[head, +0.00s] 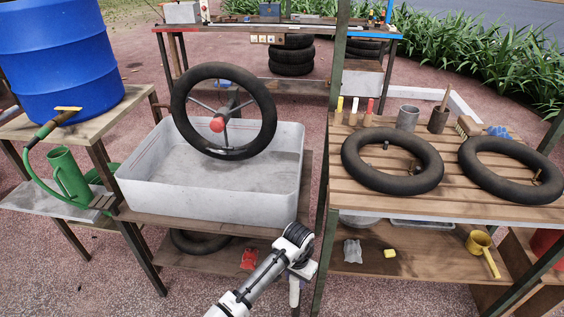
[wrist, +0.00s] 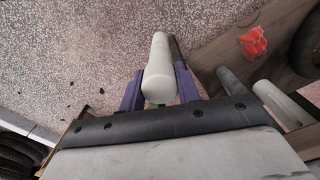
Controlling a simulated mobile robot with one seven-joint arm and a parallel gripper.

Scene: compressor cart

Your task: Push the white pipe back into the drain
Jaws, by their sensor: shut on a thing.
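The white pipe (wrist: 159,70) is between the two purple fingers of my gripper (wrist: 158,92) in the wrist view. The gripper is shut on it. In the head view the white pipe (head: 294,292) shows as a short piece hanging below my gripper (head: 301,272), near the front right corner of the grey basin (head: 207,203). The fingertips are mostly hidden there by my wrist. I cannot make out the drain opening in either view. Two pale grey cylinders (wrist: 284,104) lie to the right of the held pipe in the wrist view; I cannot tell whether they belong to the drain.
A black tyre on a wheel (head: 262,123) stands in the basin. Below, a red object (head: 250,259) lies on the lower shelf. A dark green post (head: 325,220) rises just right of my gripper. The slatted table (head: 480,207) to the right holds two black tubes.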

